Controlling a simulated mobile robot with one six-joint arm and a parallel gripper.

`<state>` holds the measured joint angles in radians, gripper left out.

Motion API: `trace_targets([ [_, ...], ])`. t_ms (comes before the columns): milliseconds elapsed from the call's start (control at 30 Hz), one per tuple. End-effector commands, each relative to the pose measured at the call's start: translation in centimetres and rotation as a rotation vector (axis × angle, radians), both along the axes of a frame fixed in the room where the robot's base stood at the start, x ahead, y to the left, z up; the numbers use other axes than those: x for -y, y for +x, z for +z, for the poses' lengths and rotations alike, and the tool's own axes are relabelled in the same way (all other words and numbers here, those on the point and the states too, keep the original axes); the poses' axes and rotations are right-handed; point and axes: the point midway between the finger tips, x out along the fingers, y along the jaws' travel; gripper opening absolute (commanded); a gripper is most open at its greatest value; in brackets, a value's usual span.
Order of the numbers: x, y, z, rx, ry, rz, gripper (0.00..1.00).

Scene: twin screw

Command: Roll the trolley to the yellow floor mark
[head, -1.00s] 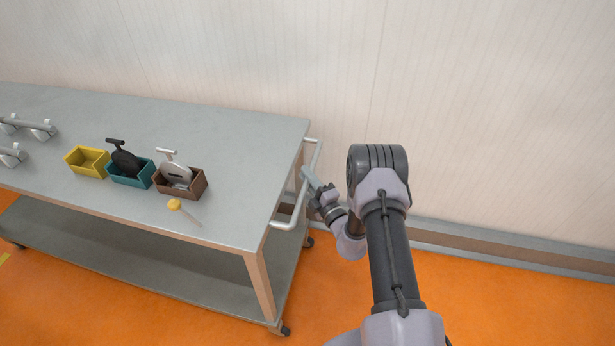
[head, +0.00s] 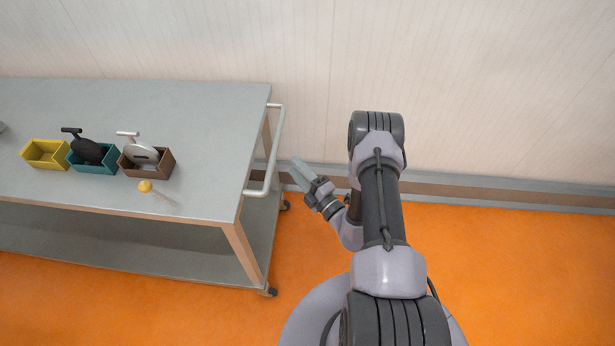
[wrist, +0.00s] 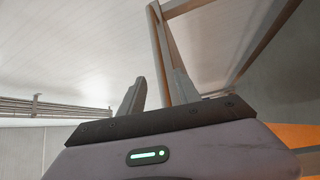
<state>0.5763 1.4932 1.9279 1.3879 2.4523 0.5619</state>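The trolley (head: 200,205) is a grey table on wheels at the left of the head view, with a lower shelf and tan legs. Its pale U-shaped handle (head: 272,150) sticks out from its right end. My gripper (head: 299,172) is just right of the handle, apart from it and empty. In the wrist view its two fingers (wrist: 155,90) stand apart, and part of the trolley frame (wrist: 158,45) shows beyond them. The yellow floor mark is not in view now.
Yellow (head: 45,153), teal (head: 94,161) and brown (head: 148,163) bins stand on the trolley top, with tools in the teal and brown ones. A yellow-knobbed stick (head: 158,194) lies in front. A wall with a skirting rail (head: 480,190) runs behind. Orange floor (head: 520,270) is clear at right.

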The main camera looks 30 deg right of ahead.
Motion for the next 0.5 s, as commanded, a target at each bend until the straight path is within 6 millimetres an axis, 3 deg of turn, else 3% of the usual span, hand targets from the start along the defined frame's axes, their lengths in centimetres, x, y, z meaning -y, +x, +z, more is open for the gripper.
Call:
trace_targets([
  [100, 0.7, -2.9, -0.3, -0.003, 0.003, -0.005, 0.39],
  [200, 0.9, -4.5, -0.6, -0.002, 0.001, -0.002, 0.39],
  [500, 1.0, -5.5, -0.8, -0.001, 0.000, 0.002, 0.39],
])
